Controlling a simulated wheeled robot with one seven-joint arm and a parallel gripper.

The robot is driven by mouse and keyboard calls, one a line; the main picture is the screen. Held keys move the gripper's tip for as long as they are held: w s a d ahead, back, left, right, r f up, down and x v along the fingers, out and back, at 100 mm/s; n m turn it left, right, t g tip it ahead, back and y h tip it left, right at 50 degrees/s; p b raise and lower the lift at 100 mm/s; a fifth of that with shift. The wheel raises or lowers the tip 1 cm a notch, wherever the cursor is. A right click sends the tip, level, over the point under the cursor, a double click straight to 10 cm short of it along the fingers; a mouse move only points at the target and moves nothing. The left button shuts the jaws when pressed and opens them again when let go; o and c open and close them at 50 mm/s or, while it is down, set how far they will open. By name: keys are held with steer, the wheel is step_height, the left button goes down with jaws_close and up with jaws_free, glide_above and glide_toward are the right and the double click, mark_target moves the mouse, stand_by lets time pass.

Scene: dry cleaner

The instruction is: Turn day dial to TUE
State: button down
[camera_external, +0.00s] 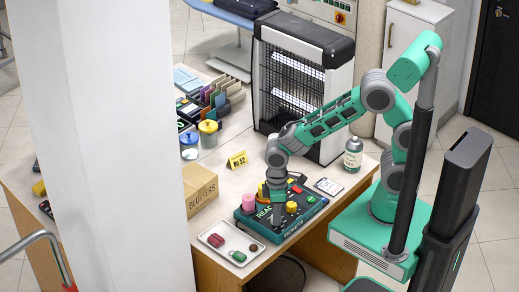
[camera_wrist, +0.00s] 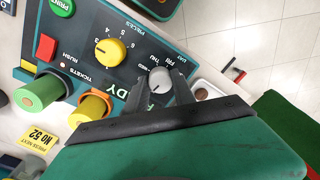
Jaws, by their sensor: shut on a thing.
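The day dial (camera_wrist: 160,76) is a small grey-white knob on a dark teal control panel (camera_wrist: 130,72). In the wrist view the letters FRI and THU stand beside it; TUE is not readable and the pointer's setting is unclear. My gripper (camera_wrist: 161,88) is shut on the dial, one dark finger on each side. In the external view the panel (camera_external: 272,229) lies on the counter and my gripper (camera_external: 276,208) reaches down to it. The dial is hidden there behind my wrist.
A larger yellow PIECES dial (camera_wrist: 108,50), a red RUSH switch (camera_wrist: 46,47) and a green PRINT button (camera_wrist: 62,7) share the panel. A white tray (camera_external: 207,239) with small items lies in front. A BLOVERS box (camera_external: 200,190) and a bottle (camera_external: 353,155) stand nearby.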

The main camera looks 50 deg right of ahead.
steer(key=m, duration=0.6)
steer(key=shift+m, duration=0.4)
stand_by(0.3)
steer(key=c, duration=1)
jaws_free()
steer(key=shift+c, duration=0.2)
steer(key=shift+r, duration=0.1)
step_height(320, 180, up, 8)
steer(key=shift+d+f+b, duration=0.15)
steer(key=shift+b, duration=0.25)
